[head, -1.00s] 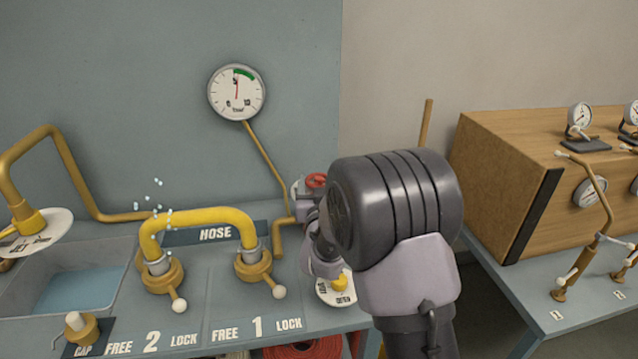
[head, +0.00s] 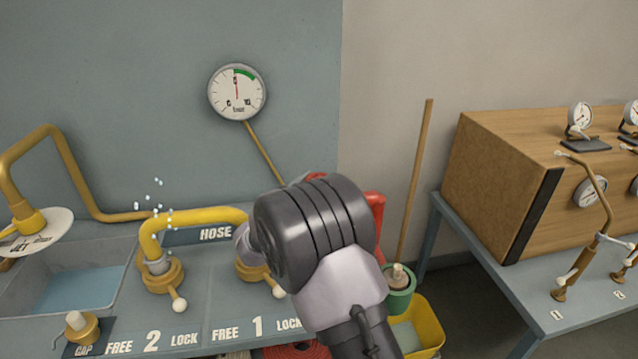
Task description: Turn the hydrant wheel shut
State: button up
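A red pipe (head: 376,203), which looks like part of the hydrant, shows just right of my dark wrist. A small red edge above the wrist may be the hydrant wheel. My arm hides most of it, and I cannot tell how the wheel is turned. The tip of my arm points away from the camera behind the wrist, so my fingers are hidden. I cannot see whether they touch anything. A round gauge (head: 237,92) on the wall has its needle pointing nearly straight up, just short of the green band.
A yellow hose (head: 195,217) joins two brass valves with bubbles near its left end. A water basin (head: 35,253) lies at the left. A yellow bin (head: 428,325) and green pot (head: 400,290) stand right of my arm. A wooden box (head: 505,180) sits on the right bench.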

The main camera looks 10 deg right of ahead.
jog(key=shift+r, duration=0.1)
dwell(0.3)
jog(key=o, duration=1.4)
jog(key=shift+r+p, duration=0.3)
jog(key=shift+r, duration=0.1)
notch_tip(320, 180, up, 4)
jog(key=p, duration=0.2)
jog(key=shift+s+f+p, duration=0.1)
jog(key=shift+f+p, duration=0.05)
jog(key=shift+p, duration=0.15)
jog(key=s+p, duration=0.1)
jog(key=s, duration=0.7)
jog(key=s+p, duration=0.1)
jog(key=s, duration=0.6)
jog(key=shift+s+r, duration=0.2)
jog(key=shift+s, duration=0.2)
